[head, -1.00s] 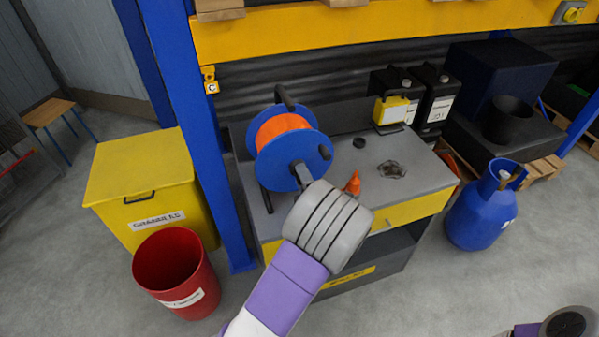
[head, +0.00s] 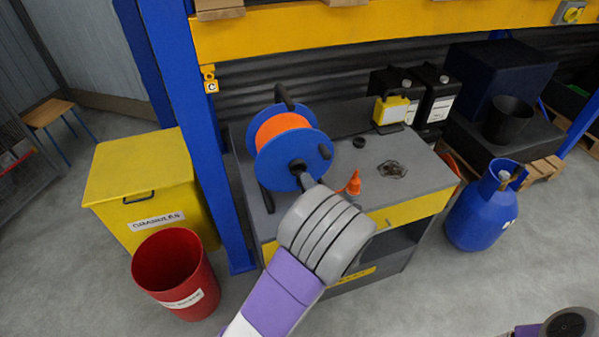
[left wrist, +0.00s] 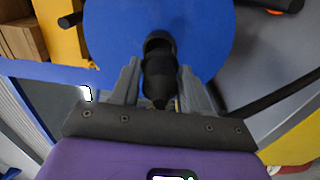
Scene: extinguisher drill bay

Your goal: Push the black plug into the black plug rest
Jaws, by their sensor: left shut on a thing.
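My left gripper (left wrist: 160,85) is shut on the black plug (left wrist: 160,78). In the left wrist view the plug's far end meets the dark round plug rest (left wrist: 157,42) on the blue reel disc; how deep it sits is hidden. In the head view the black plug rest (head: 297,164) shows at the middle of the disc on the reel's near side. My left gripper (head: 306,181) is right in front of it, partly hidden by my own wrist.
The blue reel with orange cable (head: 278,130) stands on a grey bench (head: 420,178). An orange nozzle-like thing (head: 353,184) stands close right of my left wrist. A yellow container (head: 391,109) is at the bench's back. A red bin (head: 172,265) and a blue cylinder (head: 478,215) flank the bench.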

